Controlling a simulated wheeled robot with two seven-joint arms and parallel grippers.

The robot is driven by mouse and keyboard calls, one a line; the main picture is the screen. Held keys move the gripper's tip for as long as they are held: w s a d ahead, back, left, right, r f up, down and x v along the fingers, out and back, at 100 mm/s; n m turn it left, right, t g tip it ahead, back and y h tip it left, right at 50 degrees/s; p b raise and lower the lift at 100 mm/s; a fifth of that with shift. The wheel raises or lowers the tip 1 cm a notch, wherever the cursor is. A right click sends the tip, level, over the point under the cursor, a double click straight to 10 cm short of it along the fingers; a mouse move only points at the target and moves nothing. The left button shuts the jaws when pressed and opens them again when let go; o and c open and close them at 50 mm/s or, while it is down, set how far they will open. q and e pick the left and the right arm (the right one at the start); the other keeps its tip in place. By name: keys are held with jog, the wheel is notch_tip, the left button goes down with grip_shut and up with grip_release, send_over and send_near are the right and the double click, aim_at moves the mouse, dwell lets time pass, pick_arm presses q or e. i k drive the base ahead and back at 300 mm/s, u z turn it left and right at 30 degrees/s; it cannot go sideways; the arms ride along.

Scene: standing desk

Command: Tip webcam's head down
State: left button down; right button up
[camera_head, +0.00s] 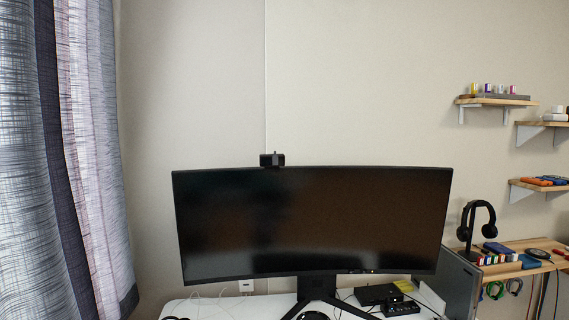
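A small black webcam (271,160) sits on the top edge of the wide black monitor (350,220), left of the monitor's middle. It is small in the view, so the tilt of its head is hard to tell. Neither of my grippers shows in the head view.
The monitor stands on a white desk (230,307) with black boxes (378,294) and cables at its right. A grey curtain (75,160) hangs at the left. Headphones (476,222) and wall shelves (495,101) are at the right. The space above the webcam is clear.

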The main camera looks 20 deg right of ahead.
aim_at(266, 160)
jog(key=k, duration=0.45)
jog(key=z, duration=1.2)
jog(key=i, duration=0.9)
jog(key=u, duration=1.7)
